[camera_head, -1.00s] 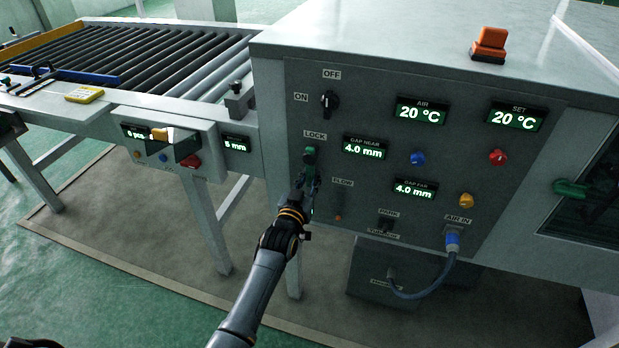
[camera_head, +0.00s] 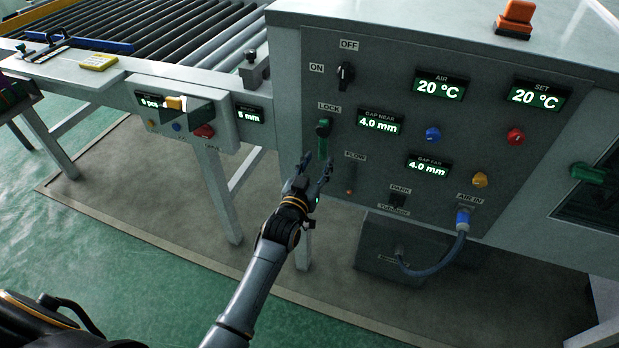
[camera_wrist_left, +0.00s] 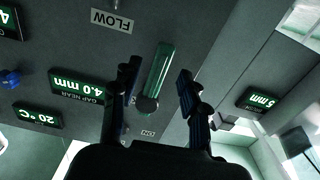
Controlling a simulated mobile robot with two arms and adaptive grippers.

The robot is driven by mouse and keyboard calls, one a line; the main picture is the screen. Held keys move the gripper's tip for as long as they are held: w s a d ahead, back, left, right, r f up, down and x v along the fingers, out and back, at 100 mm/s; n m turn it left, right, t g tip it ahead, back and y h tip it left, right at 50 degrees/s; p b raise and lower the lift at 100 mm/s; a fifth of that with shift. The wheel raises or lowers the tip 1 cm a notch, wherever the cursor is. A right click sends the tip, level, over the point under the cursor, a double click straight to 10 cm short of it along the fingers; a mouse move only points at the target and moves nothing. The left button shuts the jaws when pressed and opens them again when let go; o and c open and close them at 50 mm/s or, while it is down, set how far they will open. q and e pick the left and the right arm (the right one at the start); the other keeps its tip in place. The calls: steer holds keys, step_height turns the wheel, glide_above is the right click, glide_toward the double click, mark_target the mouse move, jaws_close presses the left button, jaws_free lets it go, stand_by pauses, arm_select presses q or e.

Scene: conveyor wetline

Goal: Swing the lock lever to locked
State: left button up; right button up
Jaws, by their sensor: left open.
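The green lock lever (camera_head: 323,147) is on the panel below the LOCK label (camera_head: 329,107). It hangs about straight down from its dark round pivot in the head view. My left gripper (camera_head: 317,164) is open and empty just below and in front of it, fingers pointing up at the panel. In the left wrist view, which is turned over, the lever (camera_wrist_left: 160,72) shows in the gap between the two spread fingers (camera_wrist_left: 158,70). A small gap seems to part the fingers from the lever; contact cannot be told. My right gripper is not in view.
The ON/OFF knob (camera_head: 345,75) is above the lever. The FLOW gauge (camera_head: 350,180) is to its lower right. The counter box (camera_head: 185,118) juts out at left below the rollers (camera_head: 165,40). A blue-ended hose (camera_head: 463,220) hangs at lower right.

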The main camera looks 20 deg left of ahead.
arm_select(q)
steer(key=s, duration=0.7)
steer(key=s+f+g, duration=0.3)
steer(key=s+f, duration=0.2)
steer(key=f, duration=0.6)
steer(key=s+d+f+m+g, duration=0.15)
steer(key=s+f, duration=0.35)
steer(key=f, duration=0.6)
steer(key=s+f+g, duration=0.4)
steer(key=s+f, duration=0.1)
steer(key=f, duration=0.6)
steer(key=s+a+f+g, duration=0.2)
steer(key=s+f, duration=0.4)
steer(key=s, duration=0.5)
steer(key=s+a+f+g, duration=0.2)
steer(key=s+f, duration=0.4)
steer(key=s, duration=0.5)
steer(key=s+a+f+g, duration=0.2)
steer(key=s+f+g, duration=0.2)
steer(key=s, duration=0.8)
steer(key=shift+a+f+m+y, duration=0.3)
steer(key=shift+a+f+m, duration=0.05)
steer(key=shift+f, duration=0.55)
steer(key=shift+g, duration=0.25)
